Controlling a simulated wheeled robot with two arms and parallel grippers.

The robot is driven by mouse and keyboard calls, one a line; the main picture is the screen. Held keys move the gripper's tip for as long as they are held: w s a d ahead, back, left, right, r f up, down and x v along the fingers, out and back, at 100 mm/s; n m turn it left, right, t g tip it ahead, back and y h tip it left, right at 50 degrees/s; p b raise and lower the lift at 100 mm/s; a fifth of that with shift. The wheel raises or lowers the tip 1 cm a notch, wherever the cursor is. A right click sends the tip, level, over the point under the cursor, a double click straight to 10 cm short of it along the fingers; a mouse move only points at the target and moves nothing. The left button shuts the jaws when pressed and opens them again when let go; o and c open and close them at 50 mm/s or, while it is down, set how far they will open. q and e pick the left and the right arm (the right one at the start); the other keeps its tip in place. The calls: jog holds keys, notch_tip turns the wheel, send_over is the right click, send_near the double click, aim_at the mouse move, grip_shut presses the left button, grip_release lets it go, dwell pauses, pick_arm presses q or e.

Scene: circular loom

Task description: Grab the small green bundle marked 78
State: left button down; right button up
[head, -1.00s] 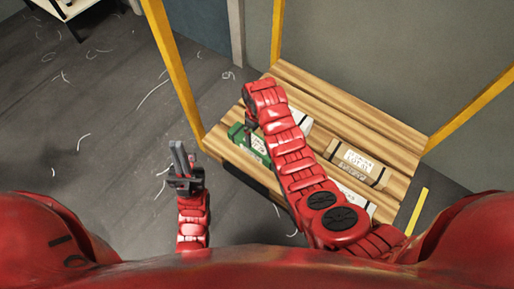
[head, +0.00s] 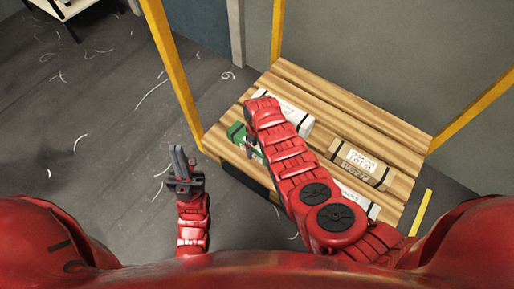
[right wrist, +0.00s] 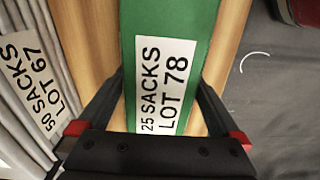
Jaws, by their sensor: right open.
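The small green bundle (head: 236,131) lies at the left end of the slatted wooden shelf, partly hidden by my right arm in the head view. In the right wrist view the green bundle (right wrist: 180,20) fills the middle, with a white label reading 25 SACKS LOT 78. My right gripper (right wrist: 160,85) is open, with one finger along each side of the bundle. I cannot tell whether the fingers touch it. My left gripper (head: 181,158) is away from the shelf, over the floor to the left. Its fingers point up, and their gap is unclear.
A white bundle marked LOT 67 (right wrist: 35,90) lies beside the green one, left in the wrist view. A tan bundle (head: 358,165) and another pale one (head: 355,199) lie further right on the shelf (head: 400,158). Yellow posts (head: 176,75) rise at its corners.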

jog(key=shift+f, duration=0.1)
grip_shut()
dwell(0.5)
